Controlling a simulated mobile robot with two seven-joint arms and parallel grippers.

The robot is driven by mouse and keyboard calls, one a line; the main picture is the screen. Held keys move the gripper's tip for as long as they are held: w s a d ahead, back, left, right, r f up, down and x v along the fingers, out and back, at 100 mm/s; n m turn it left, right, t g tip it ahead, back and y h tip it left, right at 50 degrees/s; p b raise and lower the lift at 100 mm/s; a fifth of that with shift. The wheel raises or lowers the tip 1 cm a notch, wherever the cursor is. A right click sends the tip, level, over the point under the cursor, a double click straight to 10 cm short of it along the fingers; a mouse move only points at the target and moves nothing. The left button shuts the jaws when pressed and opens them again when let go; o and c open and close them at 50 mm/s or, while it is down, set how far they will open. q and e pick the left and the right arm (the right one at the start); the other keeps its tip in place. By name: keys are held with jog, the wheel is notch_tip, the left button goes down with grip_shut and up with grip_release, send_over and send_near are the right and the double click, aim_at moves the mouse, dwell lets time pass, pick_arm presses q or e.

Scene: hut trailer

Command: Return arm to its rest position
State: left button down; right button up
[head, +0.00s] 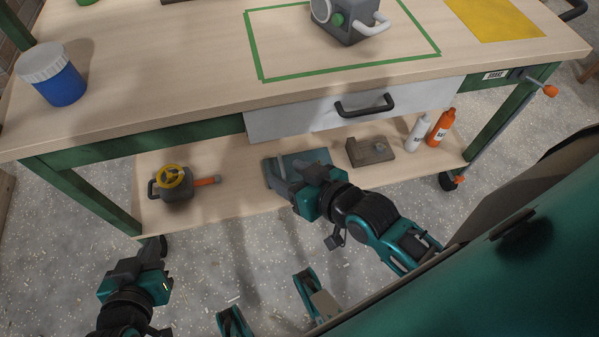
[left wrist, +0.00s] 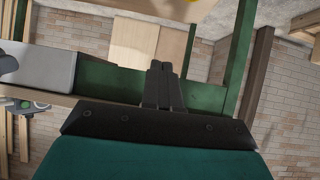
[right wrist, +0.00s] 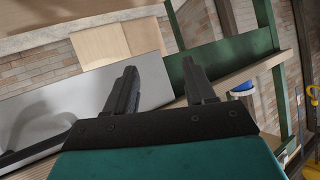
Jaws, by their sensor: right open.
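My right gripper (head: 277,172) is open and empty, in front of the workbench's lower shelf and below the drawer front. Its two fingers stand apart in the right wrist view (right wrist: 160,92), with nothing between them. My left gripper (head: 152,252) is at the lower left, over the floor in front of the bench's left leg. Its fingers are together in the left wrist view (left wrist: 163,85), and no object shows between them.
The workbench (head: 180,100) has a drawer with a dark handle (head: 365,105). A blue jar (head: 55,80) stands on top.

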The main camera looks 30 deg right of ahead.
jog(key=shift+s+d+f+n+g+h, duration=0.25)
jog(key=shift+s+f+n, duration=0.1)
jog(key=shift+s+f, duration=0.15)
jog(key=shift+s+d+f+n+g+h, duration=0.15)
jog(key=shift+s+d+f+n+g, duration=0.15)
jog(key=shift+f, duration=0.3)
pick_arm(q)
jog(key=shift+a, duration=0.1)
pick_arm(e)
jog(key=shift+a, duration=0.1)
pick_arm(q)
jog(key=shift+y, duration=0.6)
jog(key=a+r+p, duration=0.1)
jog(key=p, duration=0.2)
jog(key=s+a+r+p, duration=0.1)
jog(key=r+p, duration=0.1)
jog(key=p, duration=0.1)
jog(key=a+r+p, duration=0.1)
jog(key=p, duration=0.2)
jog(key=shift+s+r, duration=0.35)
pick_arm(e)
jog(key=shift+h, duration=0.5)
jog(key=d+r, duration=0.1)
jog(key=s+d+r, duration=0.1)
jog(key=r, duration=0.3)
jog(key=shift+s+d, duration=0.25)
jog(key=shift+d, duration=0.15)
pick_arm(q)
jog(key=shift+w+d+r, duration=0.1)
